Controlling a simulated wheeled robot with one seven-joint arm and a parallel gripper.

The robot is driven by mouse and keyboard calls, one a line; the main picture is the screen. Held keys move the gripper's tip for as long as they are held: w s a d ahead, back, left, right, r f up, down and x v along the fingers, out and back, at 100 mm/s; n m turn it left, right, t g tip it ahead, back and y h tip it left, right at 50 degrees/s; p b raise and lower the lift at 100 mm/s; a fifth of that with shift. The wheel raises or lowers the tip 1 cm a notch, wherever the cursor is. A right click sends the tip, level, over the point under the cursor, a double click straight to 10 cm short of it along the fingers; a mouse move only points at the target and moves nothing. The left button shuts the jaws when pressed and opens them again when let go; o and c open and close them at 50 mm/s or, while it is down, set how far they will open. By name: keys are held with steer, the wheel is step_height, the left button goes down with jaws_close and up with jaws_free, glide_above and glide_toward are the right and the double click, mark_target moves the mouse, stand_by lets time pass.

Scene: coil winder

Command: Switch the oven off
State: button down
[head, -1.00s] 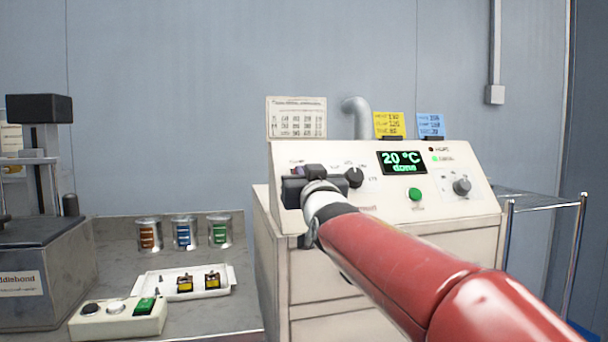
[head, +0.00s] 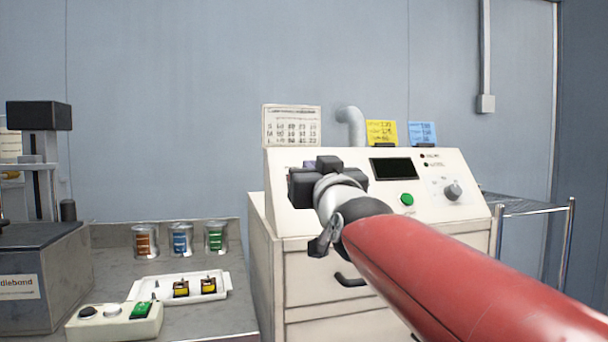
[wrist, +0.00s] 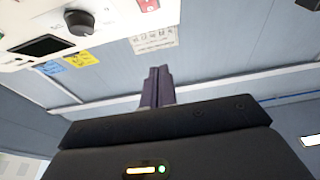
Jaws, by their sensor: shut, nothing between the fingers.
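The oven (head: 285,222) is a cream cabinet with a sloped control panel, at centre right in the head view. Its display (head: 394,169) is dark, and the small lamps (head: 426,165) beside it look unlit. A green button (head: 407,199) sits below the display. My gripper (head: 300,180) is at the panel's left part, and with my wrist it hides what lies behind it there. In the wrist view the closed, empty fingers (wrist: 157,86) point toward the wall. A red switch (wrist: 148,5) shows at the top edge there, apart from the fingertips, near a black knob (wrist: 80,20).
A grey bench (head: 215,320) on the left holds a white tray (head: 222,291), a button box (head: 115,321) and several tins (head: 180,239). A pipe (head: 352,125) and note cards (head: 381,132) stand behind the panel. A metal rack (head: 535,207) is at right.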

steer(key=shift+s+d, duration=0.15)
steer(key=shift+s, duration=0.4)
steer(key=shift+s+d, duration=0.15)
steer(key=shift+s, duration=0.35)
steer(key=shift+f, duration=0.1)
steer(key=s+d+f+m+g+h, duration=0.1)
steer(key=s+d+f+g, duration=0.3)
steer(key=s+f, duration=0.4)
steer(key=s+d+f+m+g+h, duration=0.1)
steer(key=s+d+f+g+h, duration=0.2)
steer(key=f, duration=1.5)
steer(key=s+d+f+m+g+h, duration=0.1)
steer(key=s+d+f+g, duration=0.6)
steer(key=s+f, duration=0.6)
steer(key=shift+s+f+h, duration=0.25)
steer(key=shift+f+h, duration=0.15)
steer(key=shift+f, duration=0.1)
steer(key=shift+d, duration=0.1)
